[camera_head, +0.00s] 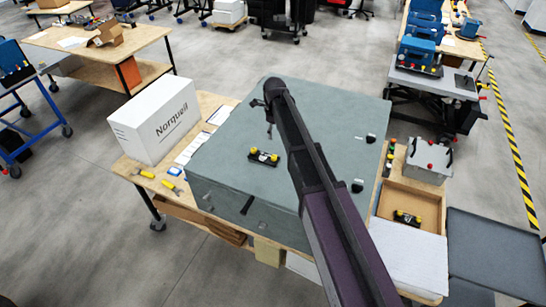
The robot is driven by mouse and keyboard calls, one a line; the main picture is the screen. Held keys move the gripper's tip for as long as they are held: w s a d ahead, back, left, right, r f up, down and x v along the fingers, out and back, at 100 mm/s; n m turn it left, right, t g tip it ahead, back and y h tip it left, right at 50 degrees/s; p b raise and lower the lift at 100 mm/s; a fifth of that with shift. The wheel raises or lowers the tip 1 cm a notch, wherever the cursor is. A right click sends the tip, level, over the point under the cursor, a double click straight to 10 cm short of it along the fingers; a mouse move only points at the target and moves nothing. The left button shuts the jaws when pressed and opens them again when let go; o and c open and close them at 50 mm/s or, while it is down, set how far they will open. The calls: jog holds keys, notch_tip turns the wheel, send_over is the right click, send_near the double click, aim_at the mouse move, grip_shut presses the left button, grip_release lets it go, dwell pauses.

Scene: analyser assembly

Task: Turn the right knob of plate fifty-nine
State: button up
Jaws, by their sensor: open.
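A small black plate with yellow knobs (263,157) lies on top of the large grey-green box (225,160). A similar black plate with yellow knobs (407,218) is in the wooden tray at the right. Plate numbers are too small to read, so I cannot tell which is fifty-nine. My gripper (269,130) is open at the far end of my dark arm, above the box and a little beyond the first plate in the picture. It appears apart from that plate. Its fingers are small and partly hidden by the arm.
Black fittings (357,186) sit on the box's right side. A grey unit with red knobs (429,160) stands behind the wooden tray (430,190).

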aim_at(274, 156)
jog(key=shift+f+b, duration=6.5)
jog(key=shift+f, duration=0.15)
grip_shut()
